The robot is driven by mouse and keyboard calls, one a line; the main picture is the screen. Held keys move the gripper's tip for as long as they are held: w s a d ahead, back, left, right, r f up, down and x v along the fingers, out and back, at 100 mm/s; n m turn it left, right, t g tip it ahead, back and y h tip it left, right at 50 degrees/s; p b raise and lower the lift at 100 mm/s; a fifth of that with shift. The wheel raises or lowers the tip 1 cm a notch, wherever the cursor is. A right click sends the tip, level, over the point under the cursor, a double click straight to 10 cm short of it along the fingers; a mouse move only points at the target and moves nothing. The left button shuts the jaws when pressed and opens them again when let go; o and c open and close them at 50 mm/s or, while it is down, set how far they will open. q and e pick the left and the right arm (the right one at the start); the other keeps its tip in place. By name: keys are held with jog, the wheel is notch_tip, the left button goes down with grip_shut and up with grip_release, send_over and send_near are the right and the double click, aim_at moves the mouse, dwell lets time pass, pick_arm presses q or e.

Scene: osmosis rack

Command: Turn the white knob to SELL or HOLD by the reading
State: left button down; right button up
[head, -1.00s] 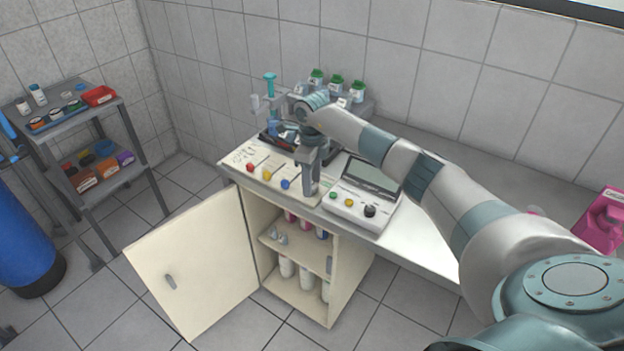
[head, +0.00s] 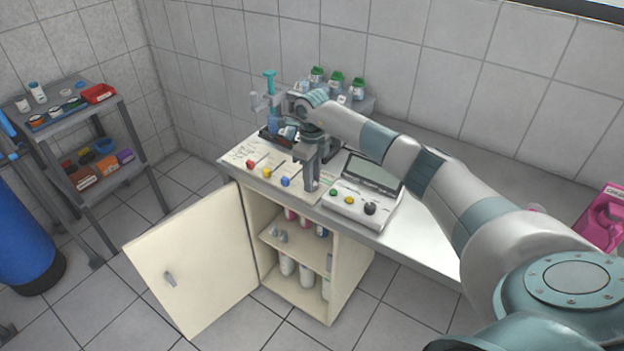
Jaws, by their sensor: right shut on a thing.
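The panel (head: 237,154) on the bench has a row of knobs: red (head: 250,163), yellow (head: 266,173) and blue (head: 285,182). My right gripper (head: 311,187) points down at the right end of this row and is shut on the white knob, which the fingers mostly hide. The knob's pointing direction and its labels cannot be made out. Right of it stands a white meter (head: 358,201) with a dark tilted screen (head: 372,173); its reading is not legible from here. My left gripper is not in view.
Green-capped bottles (head: 337,78) and a teal-topped stand (head: 270,85) are behind the panel. A cabinet door (head: 195,262) hangs open below. A grey shelf cart (head: 75,120) stands left. The bench (head: 425,235) right of the meter has bare room.

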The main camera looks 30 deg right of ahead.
jog(key=m+b, duration=0.1)
jog(key=m, duration=0.2)
jog(key=shift+m, duration=0.4)
jog(key=shift+m+b, duration=0.35)
jog(key=shift+m, duration=1.65)
jog(key=o, duration=1.1)
jog(key=shift+c, duration=0.2)
jog(key=shift+r, duration=0.1)
